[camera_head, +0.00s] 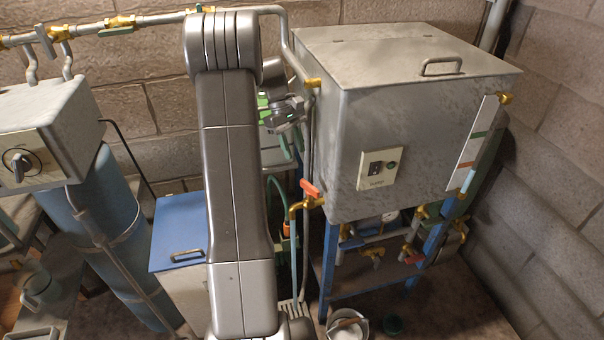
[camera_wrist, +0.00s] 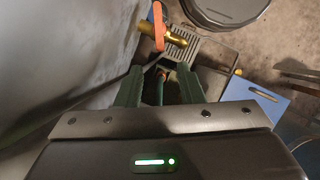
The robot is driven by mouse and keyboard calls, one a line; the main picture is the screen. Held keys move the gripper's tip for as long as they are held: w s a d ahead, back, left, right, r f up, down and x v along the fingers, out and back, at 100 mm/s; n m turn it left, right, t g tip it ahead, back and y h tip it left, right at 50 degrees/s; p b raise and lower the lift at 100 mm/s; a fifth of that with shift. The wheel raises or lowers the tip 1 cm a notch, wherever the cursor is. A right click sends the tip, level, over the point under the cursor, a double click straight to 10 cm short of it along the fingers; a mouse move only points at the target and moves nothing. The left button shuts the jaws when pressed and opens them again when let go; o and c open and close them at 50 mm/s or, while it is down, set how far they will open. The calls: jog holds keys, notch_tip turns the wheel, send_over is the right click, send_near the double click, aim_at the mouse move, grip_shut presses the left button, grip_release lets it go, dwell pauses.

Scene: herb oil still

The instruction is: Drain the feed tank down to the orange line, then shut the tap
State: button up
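The feed tank (camera_head: 335,130) is a large grey lidded metal box on a blue stand. Its white level strip (camera_head: 474,147) has a green mark and, lower, an orange mark (camera_head: 465,164). Blue shows low on the strip, but the exact level is too small to read. The brass tap (camera_head: 297,207) has an orange handle (camera_head: 311,190), also seen in the wrist view (camera_wrist: 158,26). A pale streak (camera_head: 294,260) below the spout looks like running liquid. My gripper (camera_head: 291,143) is above the tap, open and empty; its green fingers (camera_wrist: 160,86) are apart from the handle.
A floor grate (camera_head: 303,308) lies below the spout, with a bucket (camera_head: 347,325) beside it. A blue-topped box (camera_head: 178,232) stands left of my arm. More brass valves and pipes (camera_head: 375,254) sit under the tank.

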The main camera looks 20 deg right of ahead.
aim_at(304, 180)
jog(key=x, duration=0.9)
jog(key=shift+s+f+p, duration=0.15)
jog(key=shift+f+p, duration=0.25)
jog(key=shift+c, duration=0.2)
jog(key=shift+d, duration=0.1)
grip_shut()
